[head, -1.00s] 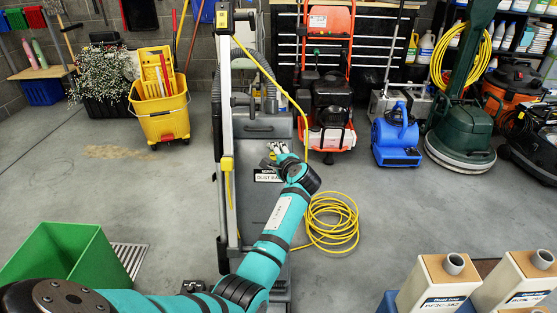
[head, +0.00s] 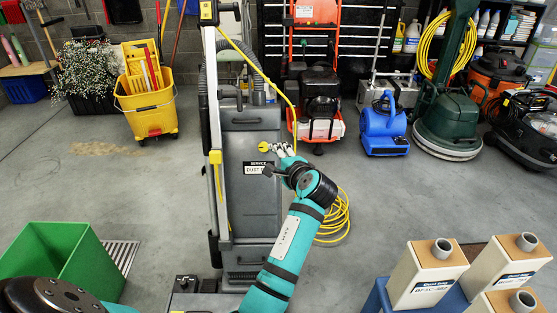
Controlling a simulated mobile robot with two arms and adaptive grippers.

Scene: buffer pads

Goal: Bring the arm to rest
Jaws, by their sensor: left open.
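My left gripper (head: 276,148) is open, at the end of my teal arm, in the middle of the head view. It shows small, in front of the right part of the grey upright vacuum (head: 236,200). The vacuum's front panel bears a "SERVICE DUST BAG" label (head: 257,168), and a small yellow knob (head: 264,146) shows just left of the fingertips. I cannot tell whether the fingers touch the vacuum. I see nothing held in them. My right gripper is not in view.
A green open bin (head: 85,265) stands at lower left, and cream canisters (head: 425,275) at lower right. A yellow mop bucket (head: 150,112), blue blower (head: 384,132) and floor machine (head: 448,138) stand behind. A coiled yellow cord (head: 335,222) lies right of the arm.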

